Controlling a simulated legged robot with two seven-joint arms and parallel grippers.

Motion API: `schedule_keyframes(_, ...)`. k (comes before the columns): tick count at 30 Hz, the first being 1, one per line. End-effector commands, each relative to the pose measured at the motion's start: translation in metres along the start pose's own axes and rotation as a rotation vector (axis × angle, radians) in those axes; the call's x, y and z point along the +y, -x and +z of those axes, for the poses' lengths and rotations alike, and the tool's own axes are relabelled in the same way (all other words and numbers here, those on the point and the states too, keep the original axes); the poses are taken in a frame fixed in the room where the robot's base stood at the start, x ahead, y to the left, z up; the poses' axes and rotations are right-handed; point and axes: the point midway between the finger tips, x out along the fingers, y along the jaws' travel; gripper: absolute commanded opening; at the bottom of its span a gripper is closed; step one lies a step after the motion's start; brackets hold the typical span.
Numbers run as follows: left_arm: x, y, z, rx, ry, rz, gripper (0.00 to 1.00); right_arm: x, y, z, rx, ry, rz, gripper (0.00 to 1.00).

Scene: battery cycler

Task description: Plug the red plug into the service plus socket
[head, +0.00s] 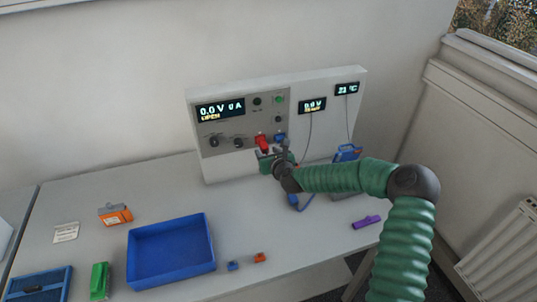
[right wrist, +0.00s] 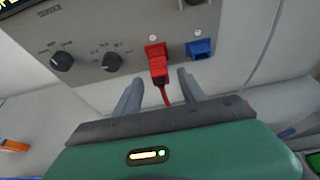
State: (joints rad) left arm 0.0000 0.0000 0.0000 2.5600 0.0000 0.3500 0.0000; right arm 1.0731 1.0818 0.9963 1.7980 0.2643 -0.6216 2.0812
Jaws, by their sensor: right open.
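The red service plus socket (right wrist: 155,49) is on the grey panel of the cycler, beside a blue socket (right wrist: 200,48). The red plug (right wrist: 159,68) sits at the mouth of the red socket, in line with it, with a red cable hanging below. The two appear to touch; how deep the plug is in I cannot tell. In the head view red parts show at the same spot (head: 262,141). My right gripper (right wrist: 159,77) is open, one finger on each side of the plug and cable, apart from them. It also shows in the head view (head: 277,153). My left gripper is out of view.
The cycler (head: 345,120) stands at the back of the table, with knobs and displays. A blue tray (head: 205,222), a green object (head: 100,281), an orange-grey object (head: 115,214) and a purple object (head: 366,221) lie on the table. A thin cable hangs right of the sockets.

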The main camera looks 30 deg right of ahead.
Motion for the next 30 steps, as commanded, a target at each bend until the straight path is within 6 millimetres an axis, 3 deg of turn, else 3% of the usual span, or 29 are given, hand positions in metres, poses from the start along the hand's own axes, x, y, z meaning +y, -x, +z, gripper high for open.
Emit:
schedule_keyframes(5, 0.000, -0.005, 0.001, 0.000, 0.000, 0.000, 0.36, -0.001, 0.020, -0.001, -0.001, 0.001, -0.001, 0.48)
schedule_keyframes(15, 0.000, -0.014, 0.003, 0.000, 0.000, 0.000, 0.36, -0.002, 0.117, -0.002, 0.001, 0.004, -0.004, 0.48)
schedule_keyframes(19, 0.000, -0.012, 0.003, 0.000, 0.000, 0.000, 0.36, -0.002, 0.147, -0.001, 0.001, 0.000, -0.004, 0.48)
schedule_keyframes(24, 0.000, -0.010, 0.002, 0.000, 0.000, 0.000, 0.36, -0.002, 0.165, -0.001, 0.001, -0.001, -0.002, 0.48)
schedule_keyframes(30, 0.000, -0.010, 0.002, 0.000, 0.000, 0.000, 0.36, 0.005, 0.165, -0.006, 0.014, 0.035, 0.014, 0.48)
